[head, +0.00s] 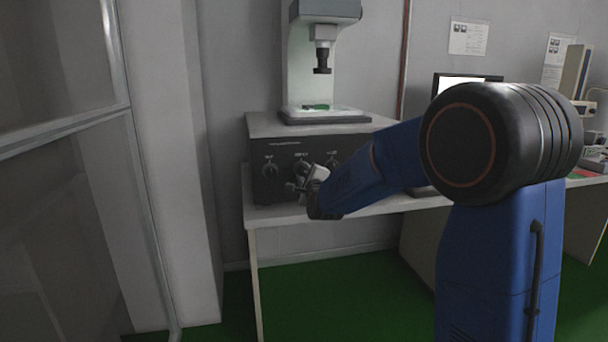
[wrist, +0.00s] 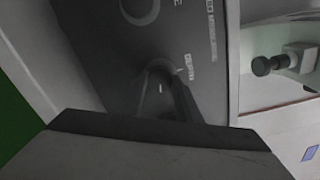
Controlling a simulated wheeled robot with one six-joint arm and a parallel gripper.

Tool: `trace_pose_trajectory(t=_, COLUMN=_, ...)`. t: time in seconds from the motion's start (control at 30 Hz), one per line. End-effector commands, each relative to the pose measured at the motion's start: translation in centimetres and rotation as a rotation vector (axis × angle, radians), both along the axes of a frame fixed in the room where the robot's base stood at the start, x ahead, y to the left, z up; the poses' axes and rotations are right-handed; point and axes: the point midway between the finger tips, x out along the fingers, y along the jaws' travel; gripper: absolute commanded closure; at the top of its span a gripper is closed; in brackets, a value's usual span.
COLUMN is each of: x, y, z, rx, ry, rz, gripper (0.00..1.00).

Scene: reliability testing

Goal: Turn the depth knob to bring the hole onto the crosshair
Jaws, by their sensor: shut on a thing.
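A dark control box (head: 258,182) carries a row of knobs on its front, with the left knob (head: 268,167) uncovered. My gripper (head: 298,181) is at the middle of this front and covers part of it. In the wrist view, my gripper (wrist: 168,98) is shut on a dark knob (wrist: 158,80) with a pale mark; small print beside it is hard to read, so I cannot confirm it is the depth knob. A green board (head: 316,107) lies on the lit stage of the microscope (head: 297,65). The hole and crosshair cannot be made out.
A monitor (head: 462,82) with a bright screen stands behind my arm, largely hidden. The box stands on a white bench (head: 262,215). A framed glass panel (head: 60,70) is at the left. Green floor (head: 310,300) is open below the bench.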

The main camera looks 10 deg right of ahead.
Motion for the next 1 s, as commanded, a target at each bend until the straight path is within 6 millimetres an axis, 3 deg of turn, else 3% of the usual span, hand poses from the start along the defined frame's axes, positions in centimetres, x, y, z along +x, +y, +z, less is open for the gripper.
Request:
trace_pose_trajectory(t=0.77, x=0.00, y=-0.16, z=-0.18, rx=0.103, ry=0.003, rz=-0.003, gripper=0.92)
trace_pose_trajectory(t=0.8, x=0.00, y=-0.16, z=-0.18, rx=0.103, ry=0.003, rz=-0.003, gripper=0.62)
trace_pose_trajectory(t=0.83, x=0.00, y=-0.15, z=-0.18, rx=0.103, ry=0.003, rz=-0.003, gripper=0.55)
trace_pose_trajectory(t=0.87, x=0.00, y=-0.14, z=-0.17, rx=0.103, ry=0.002, rz=-0.002, gripper=0.51)
trace_pose_trajectory(t=1.0, x=0.00, y=-0.09, z=-0.13, rx=0.102, ry=0.002, rz=-0.001, gripper=0.51)
